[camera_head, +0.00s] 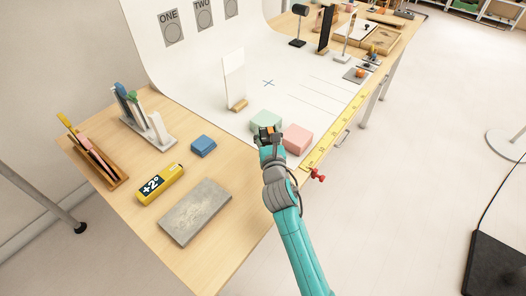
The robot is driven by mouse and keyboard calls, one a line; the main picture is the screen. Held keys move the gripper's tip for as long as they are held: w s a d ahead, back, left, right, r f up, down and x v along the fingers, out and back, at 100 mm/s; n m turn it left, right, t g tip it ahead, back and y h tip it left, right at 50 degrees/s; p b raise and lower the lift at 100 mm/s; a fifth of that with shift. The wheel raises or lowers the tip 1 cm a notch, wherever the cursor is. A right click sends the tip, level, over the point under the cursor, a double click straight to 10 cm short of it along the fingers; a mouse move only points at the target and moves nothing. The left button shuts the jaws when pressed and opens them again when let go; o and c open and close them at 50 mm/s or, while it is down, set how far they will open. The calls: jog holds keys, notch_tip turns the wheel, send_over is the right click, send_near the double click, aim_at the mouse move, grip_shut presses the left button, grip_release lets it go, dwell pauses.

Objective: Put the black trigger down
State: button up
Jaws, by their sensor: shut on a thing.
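My gripper (267,130) is at the end of my teal arm, low over the front part of the white sheet, between a green block (264,119) and a pink block (298,138). Its jaws are shut on a small dark thing, which I take to be the black trigger (266,131). A small orange patch shows beside it. The jaws hide most of it, so its shape and its height above the sheet cannot be told.
A yellow ruler (336,130) runs along the right edge, with a red clamp (318,176) below. A blue block (203,145), yellow device (160,185) and grey slab (195,212) lie on the wooden table (225,262). A white card (233,75) stands behind; the sheet's middle (285,95) is free.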

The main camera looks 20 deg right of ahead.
jog(key=shift+f, duration=3.75)
jog(key=shift+f, duration=0.4)
jog(key=o, duration=1.4)
jog(key=shift+r, duration=0.1)
